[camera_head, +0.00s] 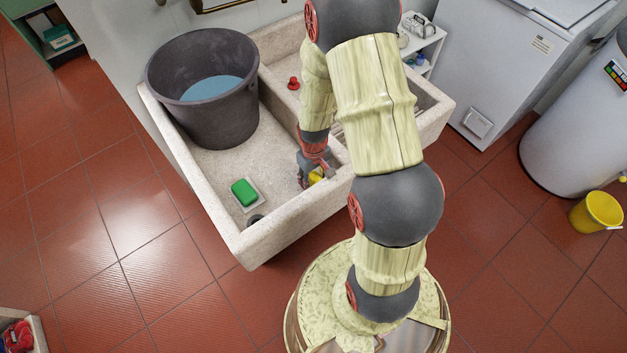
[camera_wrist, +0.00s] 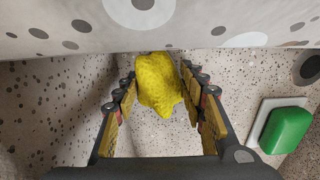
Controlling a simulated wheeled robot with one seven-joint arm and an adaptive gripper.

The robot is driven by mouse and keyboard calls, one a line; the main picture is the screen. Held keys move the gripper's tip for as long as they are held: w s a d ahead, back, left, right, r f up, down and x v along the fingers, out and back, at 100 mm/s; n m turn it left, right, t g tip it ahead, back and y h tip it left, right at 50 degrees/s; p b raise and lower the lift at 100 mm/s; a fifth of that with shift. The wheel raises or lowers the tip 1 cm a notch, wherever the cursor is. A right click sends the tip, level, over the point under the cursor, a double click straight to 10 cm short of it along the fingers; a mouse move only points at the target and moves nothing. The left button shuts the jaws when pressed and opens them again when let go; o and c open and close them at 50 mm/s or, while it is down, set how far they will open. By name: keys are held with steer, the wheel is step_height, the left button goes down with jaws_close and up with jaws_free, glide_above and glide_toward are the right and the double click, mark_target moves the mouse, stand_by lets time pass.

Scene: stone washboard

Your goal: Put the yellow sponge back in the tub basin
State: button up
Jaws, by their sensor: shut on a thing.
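The yellow sponge (camera_head: 316,177) is at the inner wall of the pale stone tub basin (camera_head: 270,165), mostly hidden by my gripper in the head view. My gripper (camera_head: 309,180) reaches down into the left basin beside the divider wall. In the wrist view the lumpy sponge (camera_wrist: 158,85) sits between the two fingers of my gripper (camera_wrist: 157,95), which are shut on it. The speckled basin floor shows below and a stone edge crosses the top. I cannot tell whether the sponge touches the floor.
A green soap block (camera_head: 244,192) on a white dish lies on the basin floor. A dark bucket (camera_head: 207,125) of water fills the basin's back left. A red plug (camera_head: 293,83) lies farther back. A yellow bucket (camera_head: 597,212) stands at right.

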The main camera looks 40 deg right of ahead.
steer(key=o, duration=1.3)
step_height(320, 180, up, 12)
steer(key=p, duration=0.4)
step_height(320, 180, up, 9)
steer(key=t, duration=0.1)
glide_above(313, 178)
steer(key=a, duration=0.2)
steer(key=s+a+r+t, duration=0.1)
steer(key=s+a+r, duration=0.2)
steer(key=r, duration=0.4)
steer(key=s+a+r+t, duration=0.2)
steer(key=s+r, duration=0.3)
steer(key=r, duration=0.3)
steer(key=s+a+r+t, duration=0.1)
steer(key=s+a+r, duration=0.3)
steer(key=r, duration=0.4)
steer(key=shift+s+a+t, duration=0.15)
steer(key=shift+a+t, duration=0.15)
steer(key=shift+a, duration=0.1)
